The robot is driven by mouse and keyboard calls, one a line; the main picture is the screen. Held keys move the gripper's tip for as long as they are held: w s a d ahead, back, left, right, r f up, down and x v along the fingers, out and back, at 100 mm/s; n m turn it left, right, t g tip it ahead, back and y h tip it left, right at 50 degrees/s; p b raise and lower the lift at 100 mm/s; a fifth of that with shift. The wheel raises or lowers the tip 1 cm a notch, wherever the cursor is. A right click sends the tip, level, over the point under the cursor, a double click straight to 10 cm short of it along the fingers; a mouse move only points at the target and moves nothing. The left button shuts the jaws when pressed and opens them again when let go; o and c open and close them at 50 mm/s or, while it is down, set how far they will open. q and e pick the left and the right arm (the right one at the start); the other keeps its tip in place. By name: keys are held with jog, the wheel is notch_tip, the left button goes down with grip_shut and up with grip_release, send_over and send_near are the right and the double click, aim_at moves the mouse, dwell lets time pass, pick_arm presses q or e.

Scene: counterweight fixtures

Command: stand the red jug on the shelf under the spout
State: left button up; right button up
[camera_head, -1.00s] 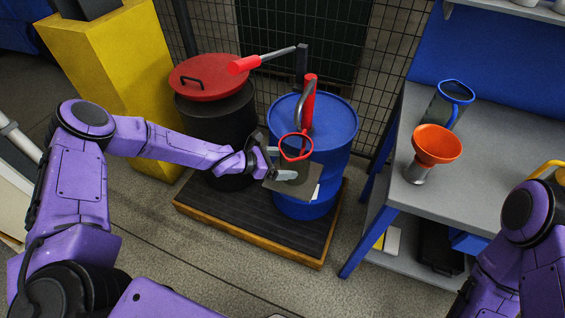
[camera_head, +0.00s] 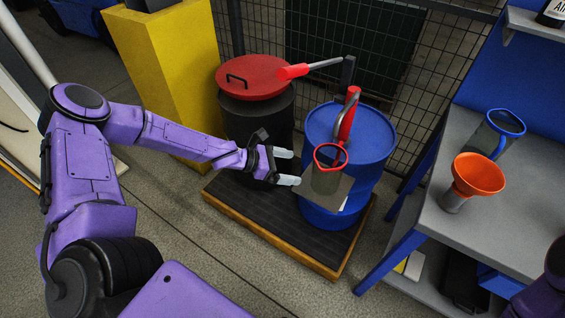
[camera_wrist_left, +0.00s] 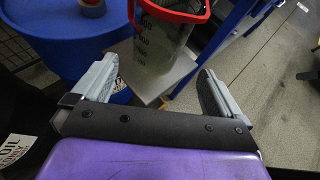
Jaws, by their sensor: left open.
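The red jug (camera_head: 327,178), a clear measuring jug with a red rim, stands upright on a small grey shelf (camera_head: 344,192) at the front of the blue drum. The spout (camera_head: 352,124) of the red pump on the drum is above and just behind the jug's rim. My left gripper (camera_head: 292,167) is open and empty, just left of the jug and apart from it. In the left wrist view the jug (camera_wrist_left: 160,42) stands beyond the open fingers on the shelf plate (camera_wrist_left: 150,82). My right gripper is out of view.
The blue drum (camera_head: 320,130) and a black drum with a red lid (camera_head: 254,76) stand on a low dark platform (camera_head: 265,230). To the right, a grey bench (camera_head: 440,215) holds a blue-rimmed jug (camera_head: 497,132) and an orange funnel (camera_head: 478,175). A yellow pillar (camera_head: 165,75) is behind my left arm.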

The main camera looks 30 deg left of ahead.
pick_arm(q)
jog(key=s+d+f+m+g+y, duration=0.2)
jog(key=s+f+m+g+y, duration=0.4)
jog(key=s+f, duration=0.8)
jog(key=s+a+m+y, duration=0.3)
jog(key=s+m, duration=0.4)
jog(key=s, duration=0.1)
jog(key=s+a+m+y, duration=0.3)
jog(key=s+m+y, duration=0.1)
jog(key=s+m, duration=0.3)
jog(key=shift+s+r+t, duration=0.15)
jog(key=shift+s+t, duration=0.15)
jog(key=shift+s, duration=0.3)
